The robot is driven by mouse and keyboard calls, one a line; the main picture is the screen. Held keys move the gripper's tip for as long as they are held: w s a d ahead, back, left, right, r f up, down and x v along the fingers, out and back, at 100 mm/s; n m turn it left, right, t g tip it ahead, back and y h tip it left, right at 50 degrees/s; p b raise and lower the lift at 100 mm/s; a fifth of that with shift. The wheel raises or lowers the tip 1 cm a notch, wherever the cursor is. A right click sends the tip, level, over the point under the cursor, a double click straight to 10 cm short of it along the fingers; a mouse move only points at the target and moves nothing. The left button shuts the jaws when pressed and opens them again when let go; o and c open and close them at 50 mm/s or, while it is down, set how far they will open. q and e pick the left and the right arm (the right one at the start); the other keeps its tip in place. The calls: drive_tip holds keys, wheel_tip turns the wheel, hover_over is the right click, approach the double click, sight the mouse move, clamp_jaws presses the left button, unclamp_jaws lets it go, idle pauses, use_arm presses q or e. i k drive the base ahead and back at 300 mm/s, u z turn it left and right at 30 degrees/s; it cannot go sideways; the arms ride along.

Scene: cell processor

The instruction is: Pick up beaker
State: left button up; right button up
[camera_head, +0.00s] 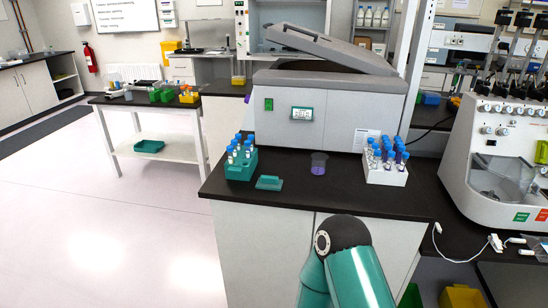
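The beaker (318,164) is a small clear vessel with purple liquid in its lower part. It stands upright on the black counter (330,194), in front of the large grey machine. A teal arm link of mine reaches up at the bottom centre, below the counter's front edge. Neither of my grippers shows in the head view, and nothing touches the beaker.
A green rack of blue-capped tubes (240,167) and a small teal tray (269,183) stand left of the beaker. A white rack of tubes (386,174) stands to its right. The grey cell processor (350,110) is behind. The counter in front is clear.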

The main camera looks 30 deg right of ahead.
sight(319, 164)
drive_tip(key=z, duration=0.15)
drive_tip(key=i, duration=1.2)
drive_tip(key=z, duration=0.75)
